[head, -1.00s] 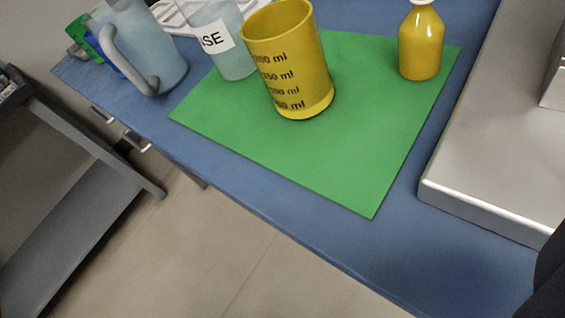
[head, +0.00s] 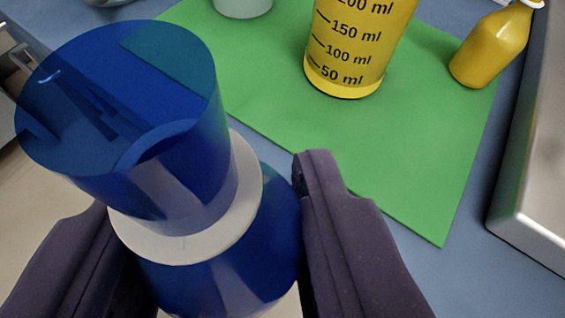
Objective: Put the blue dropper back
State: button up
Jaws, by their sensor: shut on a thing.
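The blue dropper (head: 215,180) is large in the lower left of the head view. It has a translucent blue upper part, a pale grey collar (head: 195,235) and a darker blue part below the collar. It is held tilted. My gripper (head: 210,215) is shut on it, with one dark finger on each side of the lower blue part. The lower end of the dropper is out of the picture.
A pale container (head: 243,8) is cut off at the top. A grey metal box (head: 540,150) borders the right side. The mat's front is clear.

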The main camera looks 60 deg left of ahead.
jog(key=w+f+b, duration=0.1)
jog(key=b, duration=0.1)
jog(key=shift+w+b, duration=0.3)
jog(key=b, duration=0.4)
send_over(428, 153)
jog(key=shift+w+f, duration=0.1)
jog(key=shift+f, duration=0.15)
jog(key=shift+f+b, duration=0.9)
jog(key=shift+f, duration=0.85)
jog(key=shift+f, duration=0.1)
jog(key=o, duration=1.1)
jog(key=shift+c, duration=0.2)
